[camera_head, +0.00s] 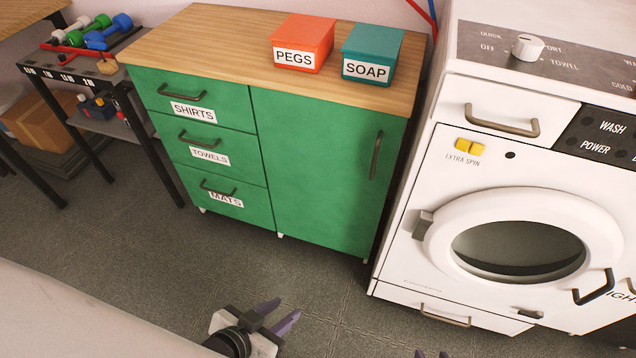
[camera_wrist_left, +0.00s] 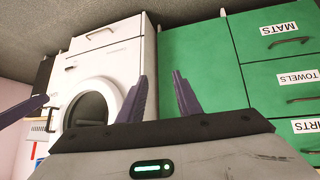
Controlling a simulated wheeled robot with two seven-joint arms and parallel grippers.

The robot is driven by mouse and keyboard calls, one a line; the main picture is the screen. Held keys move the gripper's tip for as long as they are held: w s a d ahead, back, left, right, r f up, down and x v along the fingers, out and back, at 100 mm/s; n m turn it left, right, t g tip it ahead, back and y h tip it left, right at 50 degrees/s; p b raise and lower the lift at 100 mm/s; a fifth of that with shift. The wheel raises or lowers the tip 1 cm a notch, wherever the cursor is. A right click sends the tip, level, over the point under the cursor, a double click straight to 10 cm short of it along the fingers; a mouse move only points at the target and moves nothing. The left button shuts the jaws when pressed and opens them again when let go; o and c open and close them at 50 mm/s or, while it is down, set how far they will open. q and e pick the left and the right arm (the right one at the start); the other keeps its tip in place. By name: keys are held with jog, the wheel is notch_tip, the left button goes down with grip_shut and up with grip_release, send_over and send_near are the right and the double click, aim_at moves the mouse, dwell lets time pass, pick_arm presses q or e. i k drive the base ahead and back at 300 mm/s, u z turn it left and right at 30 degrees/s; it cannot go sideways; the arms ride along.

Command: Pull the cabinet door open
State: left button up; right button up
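The green cabinet door (camera_head: 315,165) is the right part of a wood-topped cabinet and looks shut, flush with the drawers beside it. Its dark vertical handle (camera_head: 376,155) is near the right edge. The plain green door also shows, upside down, in the left wrist view (camera_wrist_left: 205,60), partly hidden by my left gripper's fingers. My left gripper (camera_head: 283,311) is open and empty over the floor, low and in front of the cabinet. Its purple fingers stand apart in the left wrist view (camera_wrist_left: 160,92). Only the two fingertips of my right gripper (camera_head: 432,354) show at the bottom edge, apart.
A white washing machine (camera_head: 400,270) stands close to the right of the cabinet. Three labelled drawers (camera_head: 208,140) are left of the door. An orange PEGS box (camera_head: 301,42) and a teal SOAP box (camera_head: 371,52) sit on top. The floor (camera_head: 330,285) in front is clear.

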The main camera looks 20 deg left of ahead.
aim_at(329, 166)
jog(key=k, duration=0.5)
jog(key=u, duration=1.8)
jog(key=i, duration=1.15)
jog(key=z, duration=1.35)
